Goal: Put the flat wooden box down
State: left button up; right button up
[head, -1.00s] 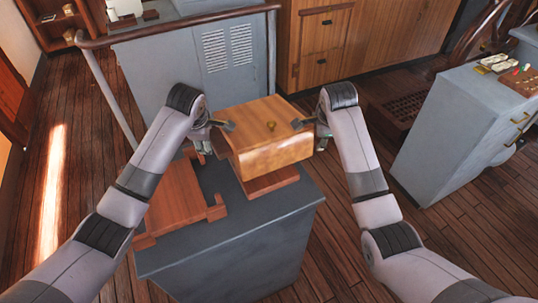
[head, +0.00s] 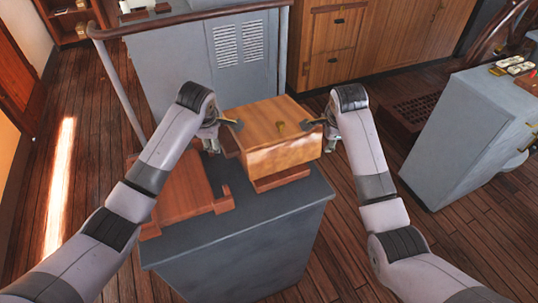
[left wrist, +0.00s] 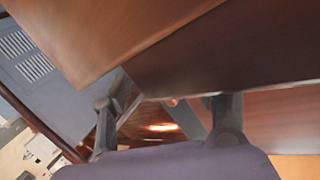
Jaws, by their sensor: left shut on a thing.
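The flat wooden box (head: 284,154), light brown with a small knob on its lid, is held between my two grippers over the right part of the grey cabinet top (head: 240,225). My left gripper (head: 234,124) is shut on its left side, and my right gripper (head: 311,123) is shut on its right side. A reddish wooden base (head: 283,181) shows just under the box's front; whether they touch is unclear. In the left wrist view my left gripper's fingers (left wrist: 165,110) show below wooden surfaces, with their contact partly hidden.
A reddish wooden stand (head: 185,188) with raised corner pieces lies on the cabinet top, left of the box. A grey panel with a wooden handrail (head: 190,22) stands behind. A grey console (head: 465,130) stands at the right, with open plank floor between.

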pick_arm(q)
jog(key=shift+w+d+f+b, duration=0.1)
jog(key=shift+d+f+b, duration=0.7)
jog(key=shift+b, duration=0.1)
jog(key=shift+r, duration=0.15)
jog(key=shift+a, duration=0.45)
jog(key=shift+o, duration=1.3)
jog(key=shift+a, duration=0.75)
jog(key=shift+o, duration=0.7)
jog(key=shift+a, duration=0.15)
jog(key=shift+o, duration=1.4)
jog(key=shift+s+a, duration=0.15)
jog(key=shift+s, duration=0.05)
pick_arm(e)
jog(key=shift+s+d+f, duration=0.2)
jog(key=shift+d+f, duration=0.3)
jog(key=shift+f, duration=0.25)
pick_arm(q)
jog(key=shift+o, duration=0.2)
pick_arm(e)
jog(key=o, duration=0.5)
jog(key=shift+d, duration=0.15)
pick_arm(q)
jog(key=shift+a, duration=0.1)
